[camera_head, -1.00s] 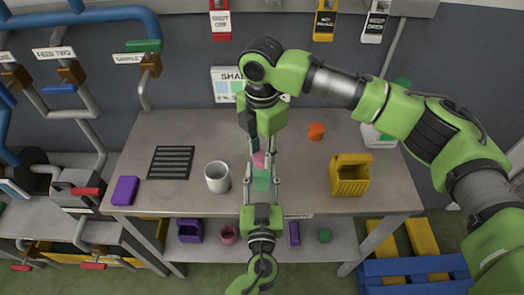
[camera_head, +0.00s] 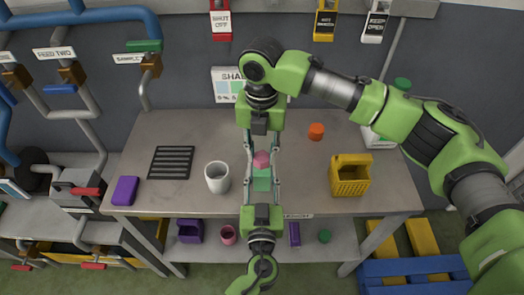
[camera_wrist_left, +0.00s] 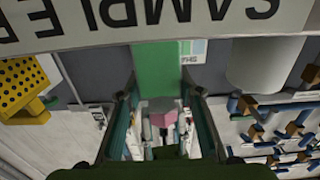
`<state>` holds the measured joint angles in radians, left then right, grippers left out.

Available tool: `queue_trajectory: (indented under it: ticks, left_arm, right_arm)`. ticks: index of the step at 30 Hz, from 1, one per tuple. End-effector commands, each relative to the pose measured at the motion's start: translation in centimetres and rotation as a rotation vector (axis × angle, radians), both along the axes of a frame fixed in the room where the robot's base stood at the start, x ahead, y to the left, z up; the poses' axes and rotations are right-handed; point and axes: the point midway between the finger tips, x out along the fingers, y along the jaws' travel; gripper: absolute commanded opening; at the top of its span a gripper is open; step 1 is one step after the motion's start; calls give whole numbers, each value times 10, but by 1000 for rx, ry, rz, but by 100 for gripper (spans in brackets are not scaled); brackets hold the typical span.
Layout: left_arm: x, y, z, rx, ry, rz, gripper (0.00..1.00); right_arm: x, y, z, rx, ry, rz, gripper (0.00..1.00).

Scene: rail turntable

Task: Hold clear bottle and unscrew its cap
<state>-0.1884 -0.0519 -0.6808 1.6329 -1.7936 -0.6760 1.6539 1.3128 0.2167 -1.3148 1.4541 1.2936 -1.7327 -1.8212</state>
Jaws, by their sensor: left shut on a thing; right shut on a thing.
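The bottle (camera_head: 262,183) shows as a green, see-through-looking body in the middle of the workbench, with a pink cap (camera_head: 261,158) at its top. My left gripper (camera_head: 262,187) comes in from the front edge and is shut on the bottle body. My right gripper (camera_head: 261,157) reaches in from the back, and its fingers are on both sides of the cap, shut on it. Finger contact is partly hidden.
A white mug (camera_head: 217,180) stands close to the left of the grippers, with a black grate (camera_head: 171,162) and purple block (camera_head: 125,190) further left. A yellow basket (camera_head: 350,178) and orange piece (camera_head: 316,131) are to the right. Bare bench lies between.

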Motion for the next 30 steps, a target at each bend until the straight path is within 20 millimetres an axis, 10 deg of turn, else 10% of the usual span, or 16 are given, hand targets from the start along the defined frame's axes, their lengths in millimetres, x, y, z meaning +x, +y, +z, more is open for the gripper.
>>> queue_trajectory:
  ticks: [12, 13, 15, 30]
  left_arm:
    - [0, 0, 0, 0, -1, 0, 0]
    - [0, 0, 0, 0, -1, 0, 0]
    - [0, 0, 0, 0, -1, 0, 0]
    - [0, 0, 0, 0, -1, 0, 0]
  right_arm:
    - [1, -2, -2, -4, -1, 132, 5]
    - [1, -2, -2, -4, -1, 131, 32]
    - [1, -1, -2, -3, -2, 131, 47]
    - [0, 0, 0, -1, 0, 133, 50]
